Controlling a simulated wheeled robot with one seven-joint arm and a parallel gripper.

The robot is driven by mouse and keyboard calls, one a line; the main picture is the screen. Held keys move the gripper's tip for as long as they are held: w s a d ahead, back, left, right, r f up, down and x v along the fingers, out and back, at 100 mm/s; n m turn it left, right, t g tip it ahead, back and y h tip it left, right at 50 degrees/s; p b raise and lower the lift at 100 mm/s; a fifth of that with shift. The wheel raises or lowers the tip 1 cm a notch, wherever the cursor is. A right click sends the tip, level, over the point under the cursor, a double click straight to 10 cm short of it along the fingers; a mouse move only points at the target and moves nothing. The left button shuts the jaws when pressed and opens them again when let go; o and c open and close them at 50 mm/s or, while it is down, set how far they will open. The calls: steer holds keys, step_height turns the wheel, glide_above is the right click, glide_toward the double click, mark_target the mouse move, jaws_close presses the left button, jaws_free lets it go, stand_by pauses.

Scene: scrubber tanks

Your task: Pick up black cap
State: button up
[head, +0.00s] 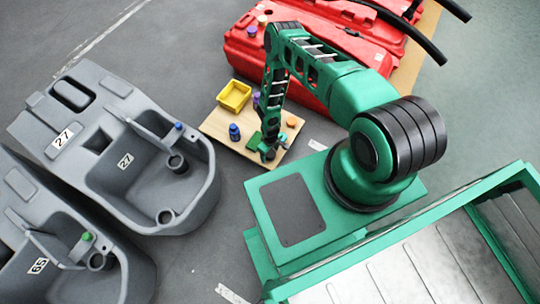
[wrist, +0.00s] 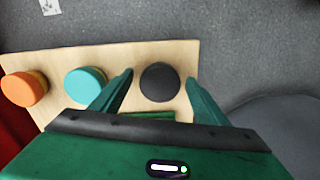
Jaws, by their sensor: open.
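The black cap (wrist: 160,83) is round and dark. In the wrist view it stands near the edge of the wooden board (wrist: 120,58). My gripper (wrist: 159,79) is open, with one finger on each side of the cap in the picture. I cannot tell whether the fingers are level with the cap or above it, and no contact shows. In the head view my gripper (head: 268,153) is low at the front corner of the board (head: 218,124). The black cap cannot be made out there.
A teal cap (wrist: 85,85) and an orange cap (wrist: 24,88) stand in a row left of the black cap. A yellow bin (head: 234,96) and blue pieces (head: 235,132) are on the board. Grey tanks (head: 130,150) lie left, red tanks (head: 300,50) behind.

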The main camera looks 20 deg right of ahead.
steer(key=shift+f, duration=0.1)
steer(key=c, duration=1.1)
